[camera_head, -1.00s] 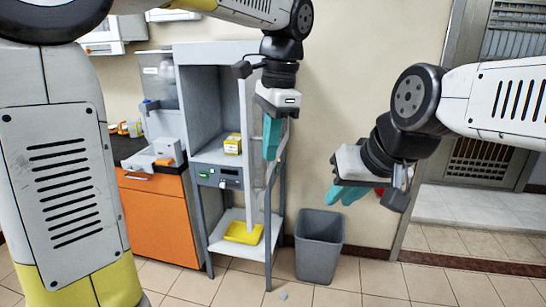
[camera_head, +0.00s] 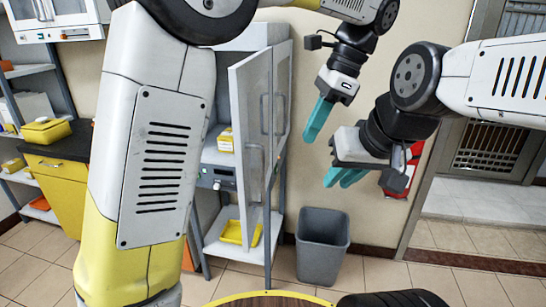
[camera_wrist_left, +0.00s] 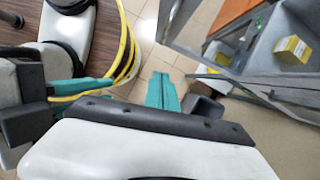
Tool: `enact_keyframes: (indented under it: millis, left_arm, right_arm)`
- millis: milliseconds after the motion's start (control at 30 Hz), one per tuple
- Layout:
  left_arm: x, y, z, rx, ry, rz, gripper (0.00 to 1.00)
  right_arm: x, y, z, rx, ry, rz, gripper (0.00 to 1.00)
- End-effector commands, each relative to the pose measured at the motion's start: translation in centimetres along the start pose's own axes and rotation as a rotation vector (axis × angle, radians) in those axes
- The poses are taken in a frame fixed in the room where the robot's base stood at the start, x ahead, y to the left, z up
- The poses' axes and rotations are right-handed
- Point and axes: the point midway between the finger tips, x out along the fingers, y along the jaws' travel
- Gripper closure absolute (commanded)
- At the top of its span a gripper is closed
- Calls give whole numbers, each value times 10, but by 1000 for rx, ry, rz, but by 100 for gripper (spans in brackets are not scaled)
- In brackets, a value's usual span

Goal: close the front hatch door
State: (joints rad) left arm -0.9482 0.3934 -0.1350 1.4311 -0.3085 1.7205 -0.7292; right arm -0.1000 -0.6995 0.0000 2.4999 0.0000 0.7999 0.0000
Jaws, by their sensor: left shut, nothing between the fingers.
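The front hatch door (camera_head: 246,130) is a tall grey-framed panel with handles. It stands swung open at the right side of the grey cabinet (camera_head: 222,183), which is partly hidden behind my arm. My left gripper (camera_head: 318,122) is to the right of the door in the head view, with its teal fingers together, empty and apart from the door. Its closed fingers also show in the left wrist view (camera_wrist_left: 162,92). My right gripper (camera_head: 345,178) is lower and further right, away from the door; its finger gap is unclear.
A yellow box (camera_head: 225,140) sits inside the cabinet and a yellow tray (camera_head: 236,232) on its lower shelf. A grey bin (camera_head: 321,245) stands right of the cabinet. A red object (camera_head: 408,172) is behind my right gripper. A round wooden surface (camera_head: 270,300) is at the bottom.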

Motion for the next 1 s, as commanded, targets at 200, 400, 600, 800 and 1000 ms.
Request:
enact_keyframes:
  millis: [200,400,600,800,1000]
  left_arm:
    - [28,1,1,1,-4,4,100]
    - [72,1,1,-1,-3,4,100]
    - [103,1,11,-2,1,1,100]
    - [111,0,32,-2,1,0,100]
    - [113,1,38,-1,1,0,100]
  right_arm:
    - [0,0,0,0,1,0,80]
    - [0,0,0,0,0,0,80]
    - [0,0,0,0,0,0,80]
    - [0,0,0,0,0,0,80]
    - [0,0,0,0,0,0,80]
